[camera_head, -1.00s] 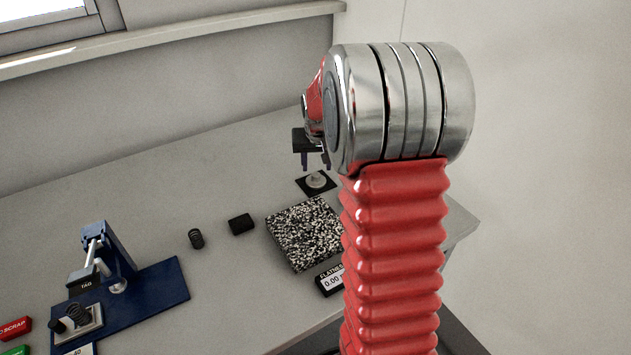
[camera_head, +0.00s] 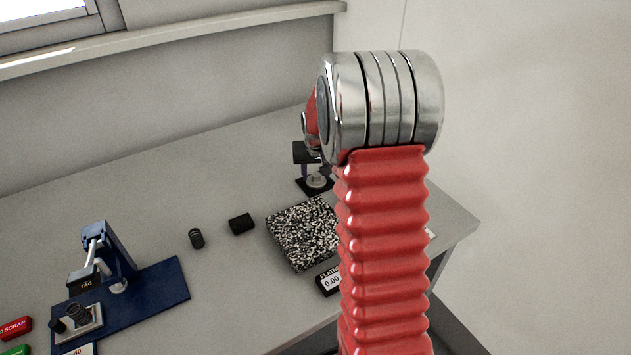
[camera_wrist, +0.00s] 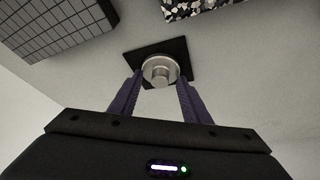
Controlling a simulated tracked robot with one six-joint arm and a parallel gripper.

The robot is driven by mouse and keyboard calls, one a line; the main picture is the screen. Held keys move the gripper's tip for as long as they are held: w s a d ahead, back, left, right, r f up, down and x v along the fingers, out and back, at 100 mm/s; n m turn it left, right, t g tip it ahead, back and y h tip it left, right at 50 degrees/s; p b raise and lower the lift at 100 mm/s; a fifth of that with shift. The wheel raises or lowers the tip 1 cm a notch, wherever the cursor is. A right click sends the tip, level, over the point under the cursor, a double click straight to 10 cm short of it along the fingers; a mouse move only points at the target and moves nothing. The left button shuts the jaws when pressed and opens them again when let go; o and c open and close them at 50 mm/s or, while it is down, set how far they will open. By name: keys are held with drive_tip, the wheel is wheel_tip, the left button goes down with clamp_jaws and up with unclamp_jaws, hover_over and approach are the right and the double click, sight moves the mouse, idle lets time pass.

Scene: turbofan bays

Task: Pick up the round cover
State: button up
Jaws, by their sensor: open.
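The round cover (camera_wrist: 159,70) is a silver disc with a raised central knob, lying on a black square pad (camera_wrist: 143,50). In the head view the cover (camera_head: 317,182) shows at the back of the bench, partly hidden by my gripper and arm. My gripper (camera_head: 312,174) is just above it there. In the wrist view my gripper (camera_wrist: 158,80) is open, its two dark purple fingers one on each side of the cover in the picture. I cannot tell whether the fingertips are down at its height. Nothing is held.
A speckled black-and-white block (camera_head: 303,233) sits near the pad, with a flatness readout (camera_head: 329,281) in front. A gridded grey panel (camera_wrist: 55,25) shows in the wrist view.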

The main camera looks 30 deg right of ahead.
idle(0.5)
drive_tip(key=shift+f, duration=0.1)
clamp_jaws()
